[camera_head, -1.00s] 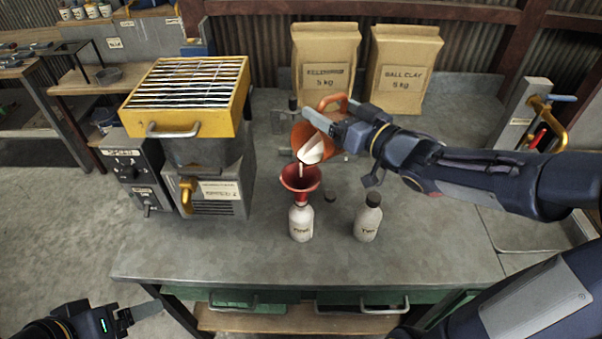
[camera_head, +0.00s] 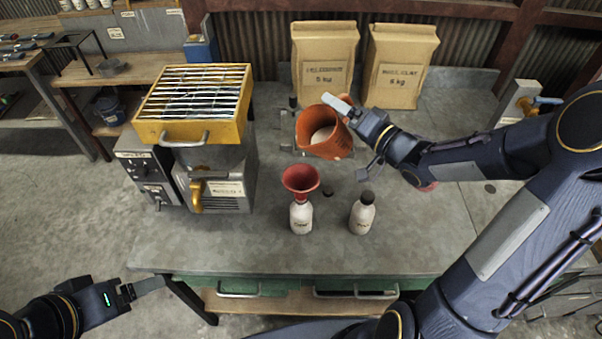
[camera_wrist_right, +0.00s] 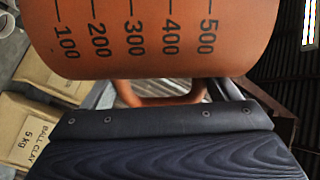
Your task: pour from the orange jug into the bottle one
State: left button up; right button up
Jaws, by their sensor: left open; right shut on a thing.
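The orange jug (camera_head: 328,134) is gripped by my right gripper (camera_head: 341,108) above the far middle of the bench. It is nearly upright with a slight tilt, and pale liquid shows inside. The jug's scale and handle fill the right wrist view (camera_wrist_right: 160,35). Bottle one (camera_head: 301,218) stands upright near the front of the bench with a red funnel (camera_head: 300,180) in its neck. The jug is behind the funnel, apart from it, and no stream shows. My left gripper (camera_head: 147,285) is open and empty at the lower left, off the bench's front edge.
A second bottle with a dark cap (camera_head: 362,213) stands right of bottle one. A loose dark cap (camera_head: 328,193) lies between them. A yellow-topped machine (camera_head: 192,105) stands left. Two paper bags (camera_head: 400,66) stand at the back. The bench front (camera_head: 270,262) is clear.

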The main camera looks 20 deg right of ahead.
aim_at(347, 134)
jog(key=shift+d+f+m, duration=0.1)
jog(key=shift+f+m, duration=0.05)
jog(key=shift+m, duration=0.45)
jog(key=f+m, duration=0.2)
jog(key=m, duration=0.1)
jog(key=a+f+m, duration=0.1)
jog(key=m, duration=0.1)
jog(key=shift+s+f, duration=0.25)
jog(key=shift+f, duration=0.05)
jog(key=shift+r, duration=1.55)
jog(key=shift+s+f, duration=0.1)
